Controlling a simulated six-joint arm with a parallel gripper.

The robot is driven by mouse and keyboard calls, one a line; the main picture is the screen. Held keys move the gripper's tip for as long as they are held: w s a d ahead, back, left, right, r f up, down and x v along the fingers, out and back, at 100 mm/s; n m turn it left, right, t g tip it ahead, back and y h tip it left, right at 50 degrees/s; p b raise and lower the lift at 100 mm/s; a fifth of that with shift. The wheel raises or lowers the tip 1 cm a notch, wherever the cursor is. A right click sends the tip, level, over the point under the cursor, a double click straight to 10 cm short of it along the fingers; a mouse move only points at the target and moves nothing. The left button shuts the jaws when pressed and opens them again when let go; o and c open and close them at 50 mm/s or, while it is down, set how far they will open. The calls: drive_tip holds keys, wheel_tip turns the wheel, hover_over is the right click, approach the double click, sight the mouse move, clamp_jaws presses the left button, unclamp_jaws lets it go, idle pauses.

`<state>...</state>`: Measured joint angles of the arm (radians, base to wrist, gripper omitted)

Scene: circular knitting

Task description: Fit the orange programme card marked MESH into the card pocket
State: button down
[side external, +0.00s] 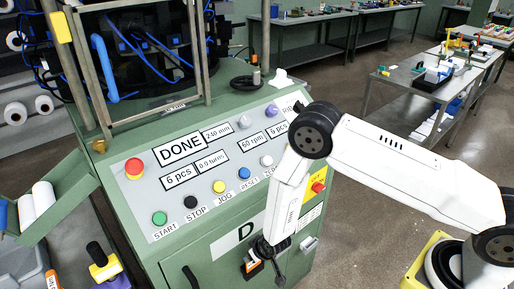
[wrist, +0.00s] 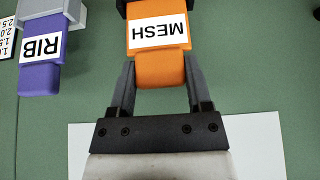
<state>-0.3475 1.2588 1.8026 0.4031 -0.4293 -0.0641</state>
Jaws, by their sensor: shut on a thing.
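The orange card (wrist: 158,69) carries a white label reading MESH, upside down in the wrist view. My gripper (wrist: 160,82) is shut on it, one finger at each side edge. The card's far end meets a black holder (wrist: 127,6) at the top of the wrist view, which looks like the card pocket. How deep the card sits in it is cut off by the frame edge. In the side external view my gripper (side external: 270,249) is at the green cabinet front, over the black holder, with a little orange (side external: 255,268) showing.
In the wrist view a purple card marked RIB (wrist: 40,60) sits in a grey holder (wrist: 52,10) to the left. A white panel (wrist: 255,140) lies flat behind my gripper. In the side external view the green machine's control panel (side external: 215,185) slopes above, its display reading DONE.

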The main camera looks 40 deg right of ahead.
drive_tip(key=shift+f, duration=0.1)
unclamp_jaws()
drive_tip(key=shift+s, duration=0.1)
drive_tip(key=v, duration=0.7)
drive_tip(key=shift+r, duration=0.35)
drive_tip(key=shift+r, duration=0.1)
idle(0.5)
drive_tip(key=s+d+r+g, duration=0.15)
drive_tip(key=d+r, duration=0.35)
drive_tip(key=r, duration=0.9)
drive_tip(key=s+d+r+g, duration=0.1)
drive_tip(key=s+d+r, duration=0.6)
drive_tip(key=s+r, duration=0.2)
drive_tip(key=shift+s+d+g, duration=0.25)
drive_tip(key=shift+s+g, duration=0.1)
drive_tip(key=shift+s, duration=0.05)
